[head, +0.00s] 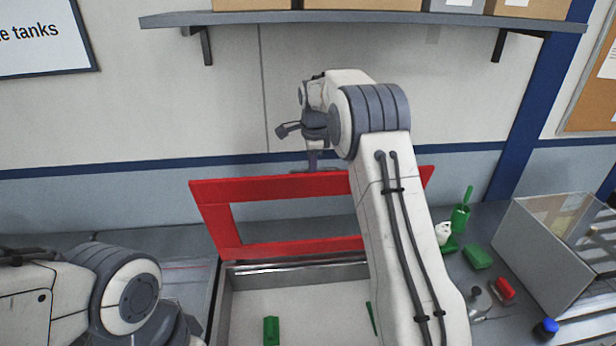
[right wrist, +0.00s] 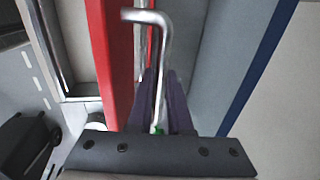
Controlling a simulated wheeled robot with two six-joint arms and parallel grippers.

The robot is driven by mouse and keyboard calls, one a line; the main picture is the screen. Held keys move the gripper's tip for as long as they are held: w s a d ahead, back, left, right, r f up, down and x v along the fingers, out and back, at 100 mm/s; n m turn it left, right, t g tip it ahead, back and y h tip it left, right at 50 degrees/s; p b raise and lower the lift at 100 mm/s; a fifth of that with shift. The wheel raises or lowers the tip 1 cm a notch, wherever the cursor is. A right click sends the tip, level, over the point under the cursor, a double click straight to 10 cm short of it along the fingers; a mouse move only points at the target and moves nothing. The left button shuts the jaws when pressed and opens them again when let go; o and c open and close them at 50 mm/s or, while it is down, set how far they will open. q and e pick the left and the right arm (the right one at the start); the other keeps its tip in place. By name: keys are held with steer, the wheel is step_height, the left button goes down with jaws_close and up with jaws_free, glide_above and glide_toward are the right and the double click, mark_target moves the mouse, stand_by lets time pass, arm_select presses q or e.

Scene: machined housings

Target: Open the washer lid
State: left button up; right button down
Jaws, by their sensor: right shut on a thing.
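The washer lid (head: 225,218) is a red frame with a rectangular opening. In the head view it stands raised, tilted up steeply along the back of the washer tub (head: 295,268). My right gripper (head: 313,160) is at the lid's upper edge, shut on the lid handle. In the right wrist view a bent metal handle (right wrist: 165,40) runs between the dark fingers of my right gripper (right wrist: 163,85), beside the red lid (right wrist: 117,55). My right arm hides part of the lid's right side. My left arm shows at lower left; its gripper is not in view.
Green items (head: 271,330) lie inside the open tub. Right of it are a green brush holder (head: 460,218), a green block (head: 478,257), a red object (head: 504,288), a blue cap (head: 546,328) and a clear-sided box (head: 545,240). A shelf (head: 370,18) with cartons hangs above.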

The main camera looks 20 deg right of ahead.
steer(key=shift+w+d, duration=0.15)
steer(key=shift+w, duration=0.65)
steer(key=shift+w+d, duration=0.15)
steer(key=shift+w, duration=0.6)
steer(key=c, duration=0.8)
jaws_free()
steer(key=shift+w, duration=0.1)
steer(key=shift+c, duration=0.2)
steer(key=shift+r, duration=0.15)
step_height(320, 180, up, 10)
steer(key=s+b, duration=0.1)
steer(key=s, duration=0.1)
steer(key=shift+a, duration=0.25)
